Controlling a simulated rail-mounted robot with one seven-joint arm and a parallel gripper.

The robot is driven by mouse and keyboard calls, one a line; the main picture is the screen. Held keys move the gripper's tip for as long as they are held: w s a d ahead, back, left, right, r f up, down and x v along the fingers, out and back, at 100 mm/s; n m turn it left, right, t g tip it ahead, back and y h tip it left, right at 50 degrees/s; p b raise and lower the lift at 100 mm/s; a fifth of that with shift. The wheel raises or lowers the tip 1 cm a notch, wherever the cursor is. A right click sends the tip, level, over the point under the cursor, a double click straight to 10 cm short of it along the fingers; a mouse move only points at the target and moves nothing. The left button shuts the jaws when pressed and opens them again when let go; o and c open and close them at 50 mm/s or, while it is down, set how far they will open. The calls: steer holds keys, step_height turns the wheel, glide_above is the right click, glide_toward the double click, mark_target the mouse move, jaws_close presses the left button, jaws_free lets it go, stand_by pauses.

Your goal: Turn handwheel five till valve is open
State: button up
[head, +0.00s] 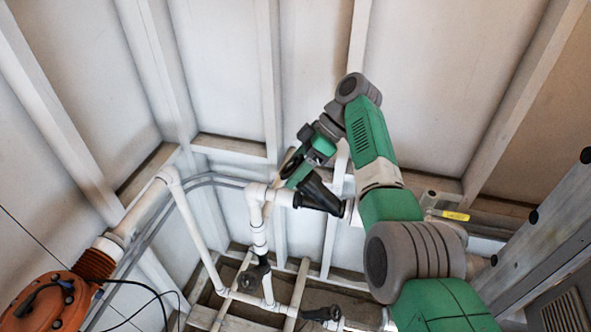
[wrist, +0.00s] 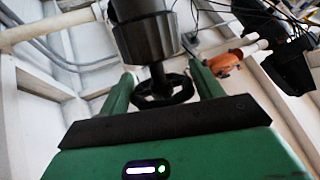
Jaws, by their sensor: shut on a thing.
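A black handwheel (wrist: 163,97) sits between the two green fingers of my gripper (wrist: 162,76) in the wrist view. The fingers are shut on its rim, one on each side. Its stem runs up into a dark valve body (wrist: 150,40). In the head view, my gripper (head: 298,172) is at a black handwheel (head: 289,160) above the white pipes, beside a black valve body (head: 318,194). The wheel is partly hidden by my gripper there. I see no number on the wheel, and I cannot tell how far open the valve is.
Two more black handwheel valves, one (head: 247,281) and another (head: 322,314), sit lower on the white pipes. An orange unit (head: 45,300) with a hose and black cables stands at lower left. Walls with beams enclose the pipes. A grey metal frame (head: 540,235) stands at right.

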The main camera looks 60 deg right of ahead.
mark_target(284, 175)
steer(key=shift+f, duration=0.1)
steer(key=o, duration=1)
steer(key=shift+a, duration=0.1)
steer(key=shift+r, duration=0.5)
steer(key=r+p, duration=0.1)
steer(key=s+r+p, duration=0.1)
steer(key=r, duration=0.1)
steer(key=shift+r+p, duration=0.3)
steer(key=shift+s+a+p, duration=0.1)
steer(key=shift+s+p, duration=0.1)
steer(key=shift+p, duration=0.55)
steer(key=s+a, duration=0.9)
steer(key=a, duration=0.3)
steer(key=shift+s+r+p, duration=0.15)
steer(key=shift+r+p, duration=0.05)
steer(key=shift+p, duration=0.15)
